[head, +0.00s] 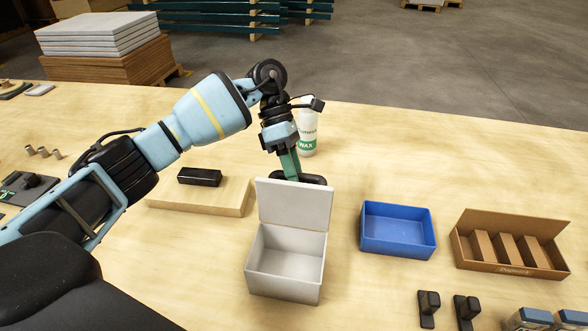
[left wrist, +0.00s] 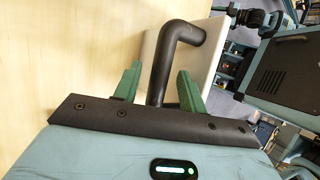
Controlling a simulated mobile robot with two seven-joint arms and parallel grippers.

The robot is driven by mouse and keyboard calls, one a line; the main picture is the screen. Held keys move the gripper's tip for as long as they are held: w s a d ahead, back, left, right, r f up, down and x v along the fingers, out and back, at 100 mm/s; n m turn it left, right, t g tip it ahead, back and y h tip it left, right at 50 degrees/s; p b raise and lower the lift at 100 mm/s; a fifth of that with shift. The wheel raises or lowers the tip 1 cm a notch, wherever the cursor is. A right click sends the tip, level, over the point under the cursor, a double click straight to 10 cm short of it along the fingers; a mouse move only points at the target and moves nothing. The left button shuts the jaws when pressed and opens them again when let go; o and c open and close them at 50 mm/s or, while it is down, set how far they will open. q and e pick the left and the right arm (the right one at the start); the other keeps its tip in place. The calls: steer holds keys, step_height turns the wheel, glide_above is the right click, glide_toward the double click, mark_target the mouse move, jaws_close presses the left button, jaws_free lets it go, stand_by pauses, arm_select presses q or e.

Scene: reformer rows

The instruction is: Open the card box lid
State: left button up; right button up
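The pale grey card box (head: 285,272) stands on the table, and its lid (head: 294,204) is raised upright at the back edge. The inside looks empty. My left gripper (head: 290,172) is just behind the raised lid, pointing down, its fingertips partly hidden by it. In the left wrist view, its two green fingers (left wrist: 157,88) are apart, with a black bent bar (left wrist: 163,65) between them and a visible gap on the left side. The pale box surface (left wrist: 200,62) is beyond the bar. My right gripper is out of view.
A wax bottle (head: 307,128) stands behind the gripper. A wooden board (head: 215,204) with a black block (head: 200,177) lies left of the box. A blue tray (head: 398,248) and a brown divided box (head: 545,229) stand to the right. The table's back right is clear.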

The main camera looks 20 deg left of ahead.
arm_select(q)
steer(key=shift+r, duration=0.1)
steer(key=b+v, duration=0.1)
steer(key=v, duration=0.6)
steer(key=shift+a+r+b, duration=0.2)
steer(key=shift+r+b, duration=0.1)
steer(key=shift+w, duration=0.1)
